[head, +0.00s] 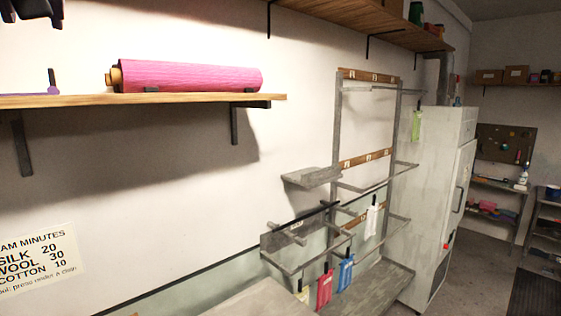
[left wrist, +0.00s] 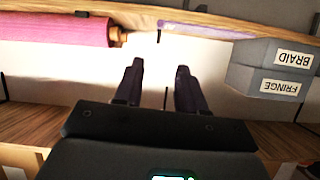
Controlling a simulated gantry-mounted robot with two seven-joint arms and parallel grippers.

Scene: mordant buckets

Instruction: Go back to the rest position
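My left gripper (head: 31,14) hangs at the top left corner of the head view, above the wall shelf and left of the pink roll. In the left wrist view, its two dark fingers (left wrist: 160,66) stand apart with nothing between them, so it is open and empty. It touches nothing that I can see. My right gripper is not in view.
A wooden shelf (head: 60,101) holds a pink roll (head: 190,76). Grey boxes marked BRAID (left wrist: 285,55) and FRINGE (left wrist: 275,85) show in the left wrist view. A metal rack (head: 338,130) and a pale cabinet (head: 432,190) stand at right.

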